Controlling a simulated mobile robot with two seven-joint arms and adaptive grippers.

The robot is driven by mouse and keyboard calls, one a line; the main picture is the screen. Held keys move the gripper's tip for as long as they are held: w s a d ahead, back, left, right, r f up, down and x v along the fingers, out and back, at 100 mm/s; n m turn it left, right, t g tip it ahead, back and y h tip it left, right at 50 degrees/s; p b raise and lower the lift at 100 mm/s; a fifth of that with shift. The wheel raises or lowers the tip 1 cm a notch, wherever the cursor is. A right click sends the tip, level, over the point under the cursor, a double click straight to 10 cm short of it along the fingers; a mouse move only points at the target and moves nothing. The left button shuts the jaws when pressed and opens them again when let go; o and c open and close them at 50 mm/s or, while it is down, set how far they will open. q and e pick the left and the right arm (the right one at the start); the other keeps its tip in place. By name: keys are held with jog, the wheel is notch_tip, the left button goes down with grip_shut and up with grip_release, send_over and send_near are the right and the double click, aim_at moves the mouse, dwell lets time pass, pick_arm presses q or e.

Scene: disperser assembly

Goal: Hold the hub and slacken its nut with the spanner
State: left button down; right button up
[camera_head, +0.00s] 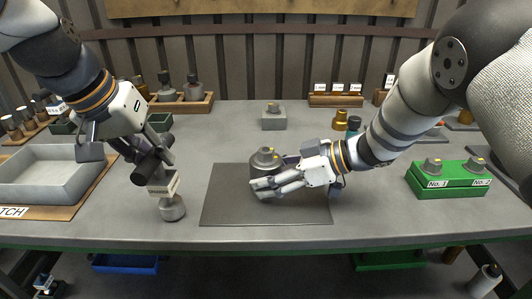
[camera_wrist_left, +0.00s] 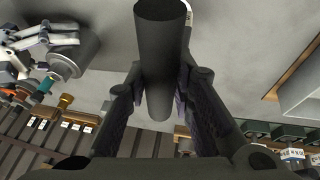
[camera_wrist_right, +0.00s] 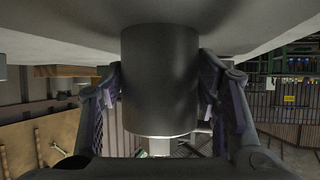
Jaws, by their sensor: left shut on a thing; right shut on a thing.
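The dark grey hub (camera_head: 264,158) stands on the grey mat (camera_head: 225,212), with a small yellow mark on top. My right gripper (camera_head: 268,184) is shut on its side. In the right wrist view the hub's dark cylindrical body (camera_wrist_right: 160,80) sits between both fingers, with a pale narrower part (camera_wrist_right: 158,147) at its end. My left gripper (camera_head: 158,158) is shut on a dark cylindrical handle (camera_wrist_left: 160,60), apparently the spanner's, left of the mat and apart from the hub. A pale block (camera_head: 163,186) and a round grey piece (camera_head: 172,208) show below it; their connection is unclear.
A grey tray (camera_head: 45,178) stands at the left, and a green stand (camera_head: 447,179) marked No. 1 and No. 2 at the right. A grey block (camera_head: 273,122) with a fitting is behind the mat. Wooden racks line the back. The table's front strip is clear.

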pick_arm(q)
jog(key=shift+r, duration=0.1)
dwell(0.6)
jog(key=w+d+r+m, duration=0.1)
jog(key=w+d+r, duration=0.2)
jog(key=d, duration=0.6)
jog(key=w+d+r+m, duration=0.1)
jog(key=w+d+r, duration=0.2)
jog(key=d+r, duration=0.5)
jog(key=shift+w+d+r+m+g+h, duration=0.2)
jog(key=shift+w+d+m+g+h, duration=0.15)
jog(key=shift+d, duration=0.7)
jog(key=shift+f, duration=0.3)
jog(key=shift+f, duration=1.05)
jog(key=shift+f, duration=0.3)
